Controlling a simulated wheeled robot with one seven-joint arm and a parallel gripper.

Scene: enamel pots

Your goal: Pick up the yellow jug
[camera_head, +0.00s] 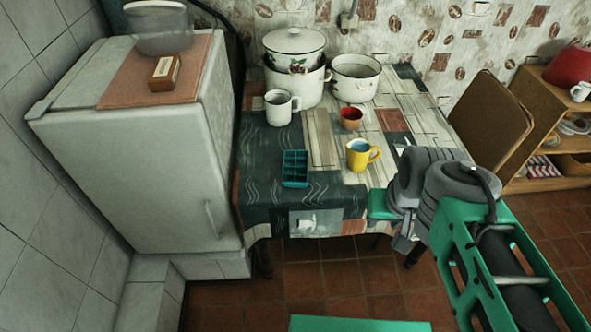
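The yellow jug (360,154) stands upright on the cloth-covered table (325,140), towards its front right. Its inside looks blue, and its handle points right. My arm reaches in from the lower right. The end of my arm, with my gripper (385,206), is at the table's front right edge, close to the jug in the picture and a little below and right of it. I see no contact with the jug. The grey wrist hides most of the gripper, so the fingers cannot be made out.
Behind the jug are a red-orange cup (351,118), a white mug (279,108), a lidded pot (294,75) and an open pot (355,77). A teal divided tray (294,169) lies left of it. A fridge (150,150) stands left, a chair (490,120) right.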

